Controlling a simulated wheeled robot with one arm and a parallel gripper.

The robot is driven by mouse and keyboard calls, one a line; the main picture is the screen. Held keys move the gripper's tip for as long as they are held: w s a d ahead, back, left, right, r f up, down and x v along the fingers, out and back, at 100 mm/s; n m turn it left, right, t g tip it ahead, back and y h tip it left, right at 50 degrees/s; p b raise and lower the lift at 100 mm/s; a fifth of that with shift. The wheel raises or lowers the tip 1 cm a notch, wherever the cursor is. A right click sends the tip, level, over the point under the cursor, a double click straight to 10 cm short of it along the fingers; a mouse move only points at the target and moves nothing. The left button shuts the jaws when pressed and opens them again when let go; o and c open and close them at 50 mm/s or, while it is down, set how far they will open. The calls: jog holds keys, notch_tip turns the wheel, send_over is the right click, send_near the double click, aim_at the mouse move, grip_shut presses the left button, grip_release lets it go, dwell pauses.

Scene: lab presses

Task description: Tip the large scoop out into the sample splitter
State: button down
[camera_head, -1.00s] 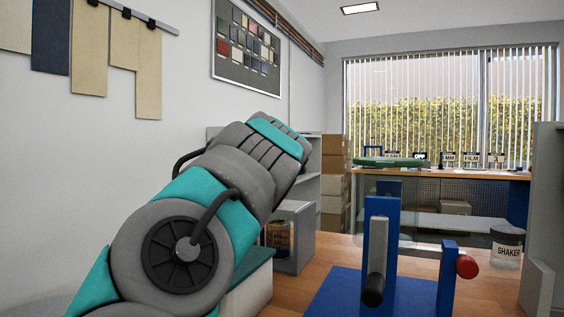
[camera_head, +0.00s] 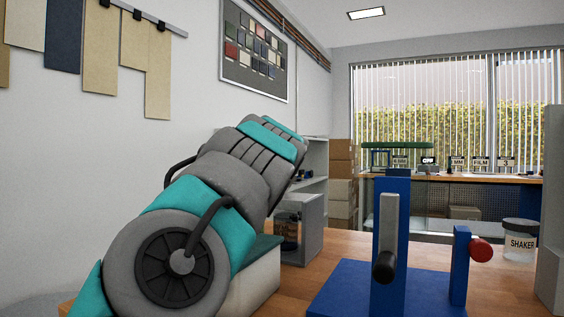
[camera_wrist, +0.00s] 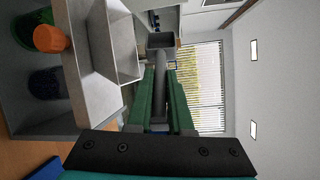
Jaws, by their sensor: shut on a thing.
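In the wrist view, which is rolled on its side, my gripper (camera_wrist: 161,75) has two green fingers closed on the dark grey handle of the large scoop (camera_wrist: 160,41). Its grey, box-like head points away beyond the fingertips. What the scoop holds cannot be made out. A pale metal trough with sloping walls (camera_wrist: 113,40) lies beside the scoop, to its left in the picture. It may be the sample splitter; I cannot tell for sure. In the head view my teal and grey arm hides the gripper and scoop.
A blue press-like stand (camera_head: 390,215) with black and red knobs stands on the wooden bench. A shaker jar (camera_head: 520,241) is to its right. A grey open-fronted box (camera_head: 312,228) stands behind my arm. An orange-topped container (camera_wrist: 50,39) sits in a recess beside the trough.

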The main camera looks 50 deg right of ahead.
jog(key=shift+w+a+f+n+t+h+b, duration=0.1)
jog(key=shift+a+n+t+h+b, duration=0.1)
jog(key=shift+n+b, duration=0.7)
jog(key=shift+w+a+f+n+t+h+b, duration=0.1)
jog(key=shift+n+t+h+b, duration=0.15)
jog(key=shift+b, duration=1.1)
jog(key=shift+a+f+n+t+h+b, duration=0.15)
jog(key=shift+n+t+h+b, duration=0.25)
jog(key=shift+n+b, duration=1.75)
jog(key=shift+w+a+m+b, duration=0.1)
jog(key=shift+m+b, duration=0.2)
jog(key=shift+b, duration=1)
jog(key=shift+r+p, duration=2)
jog(key=shift+r, duration=0.2)
jog(key=shift+r+p, duration=0.1)
jog(key=shift+p, duration=0.25)
